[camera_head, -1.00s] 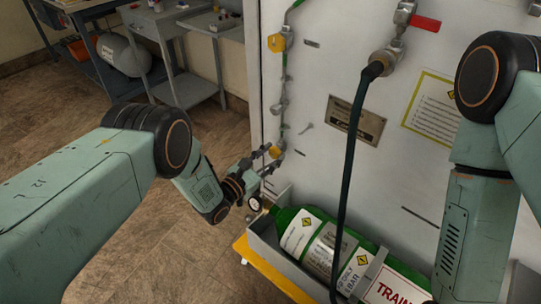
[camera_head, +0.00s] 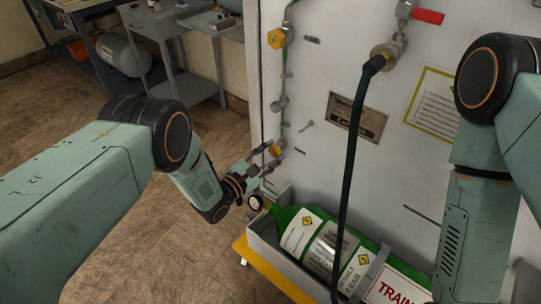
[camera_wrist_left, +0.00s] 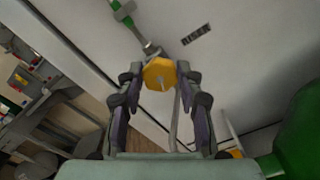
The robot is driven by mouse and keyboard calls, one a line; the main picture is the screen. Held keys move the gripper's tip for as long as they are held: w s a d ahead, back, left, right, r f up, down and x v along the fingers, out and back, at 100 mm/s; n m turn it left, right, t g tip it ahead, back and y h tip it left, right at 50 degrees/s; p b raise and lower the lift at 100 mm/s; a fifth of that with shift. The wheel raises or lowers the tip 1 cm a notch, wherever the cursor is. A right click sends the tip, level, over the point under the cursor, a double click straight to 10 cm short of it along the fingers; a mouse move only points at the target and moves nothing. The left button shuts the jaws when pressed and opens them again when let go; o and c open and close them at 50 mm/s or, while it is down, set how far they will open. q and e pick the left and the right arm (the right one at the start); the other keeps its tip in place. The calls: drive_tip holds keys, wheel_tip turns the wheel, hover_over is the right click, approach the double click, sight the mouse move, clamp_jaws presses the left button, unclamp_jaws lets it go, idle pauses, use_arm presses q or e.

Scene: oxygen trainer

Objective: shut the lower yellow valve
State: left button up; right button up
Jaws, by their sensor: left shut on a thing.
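The lower yellow valve (camera_head: 275,150) is a yellow knob on the thin vertical pipe at the left edge of the white panel. My left gripper (camera_head: 266,153) reaches it from the left. In the left wrist view, the yellow valve (camera_wrist_left: 159,74) sits between the two fingertips of the left gripper (camera_wrist_left: 160,78), which are shut on it from both sides. The upper yellow valve (camera_head: 277,38) is higher on the same pipe, clear of the gripper. My right arm comes down at the right; its gripper is out of view.
A green cylinder (camera_head: 297,222) lies in a grey tray (camera_head: 262,228) below the valve. A dark hose (camera_head: 352,160) hangs from a brass fitting on the panel (camera_head: 310,165). A red-handled valve (camera_head: 428,16) is at the top. Benches stand at the back left.

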use_arm(q)
drive_tip(key=shift+m+b, duration=0.3)
drive_tip(key=shift+m, duration=1.3)
drive_tip(key=o, duration=1.2)
drive_tip(key=shift+c, duration=0.2)
drive_tip(key=shift+s, duration=0.1)
drive_tip(key=v, duration=1.2)
